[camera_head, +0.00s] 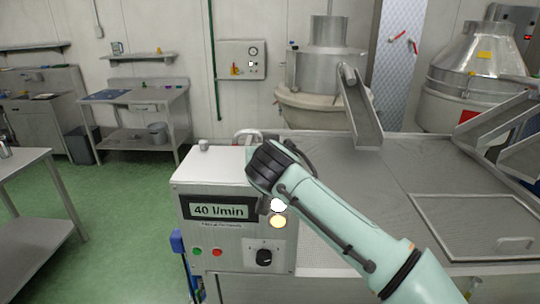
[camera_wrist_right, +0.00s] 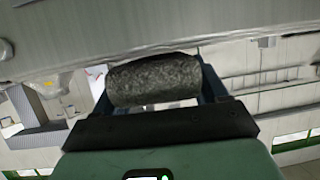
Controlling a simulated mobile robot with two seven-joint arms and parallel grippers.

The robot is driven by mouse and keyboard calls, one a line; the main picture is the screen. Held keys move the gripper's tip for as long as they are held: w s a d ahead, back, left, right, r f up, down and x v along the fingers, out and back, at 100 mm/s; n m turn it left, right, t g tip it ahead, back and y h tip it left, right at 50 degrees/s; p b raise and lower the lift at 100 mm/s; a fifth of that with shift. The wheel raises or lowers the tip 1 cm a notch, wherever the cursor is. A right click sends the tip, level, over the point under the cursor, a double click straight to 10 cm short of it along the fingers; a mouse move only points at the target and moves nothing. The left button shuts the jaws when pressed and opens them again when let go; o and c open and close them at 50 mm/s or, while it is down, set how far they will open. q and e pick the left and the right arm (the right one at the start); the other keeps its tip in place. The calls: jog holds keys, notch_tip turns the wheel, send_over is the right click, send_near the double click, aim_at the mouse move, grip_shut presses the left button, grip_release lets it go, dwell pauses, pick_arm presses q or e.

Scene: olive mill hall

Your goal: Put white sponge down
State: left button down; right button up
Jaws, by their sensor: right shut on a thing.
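In the right wrist view, a rounded block (camera_wrist_right: 153,80) with a speckled, sponge-like surface sits between the two fingers of my right gripper (camera_wrist_right: 155,75). It is held there, and looks dark grey rather than white, perhaps from shadow; I take it to be the white sponge. A broad grey metal surface (camera_wrist_right: 130,35) fills the top of that view; I cannot tell whether the block touches it. My left gripper is not in view.
A wide metal top with a hatch (camera_head: 480,225) lies to the right, mostly clear. A metal chute (camera_head: 362,115) comes down at its back.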

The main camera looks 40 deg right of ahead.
jog(key=shift+f, duration=0.25)
jog(key=o, duration=1)
jog(key=shift+s+r, duration=0.1)
jog(key=shift+s, duration=0.05)
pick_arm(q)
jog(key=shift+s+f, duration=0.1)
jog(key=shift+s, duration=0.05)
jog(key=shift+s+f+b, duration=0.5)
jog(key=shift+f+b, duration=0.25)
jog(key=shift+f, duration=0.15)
pick_arm(e)
jog(key=v, duration=1.3)
jog(key=shift+s+a, duration=0.1)
jog(key=shift+a, duration=0.1)
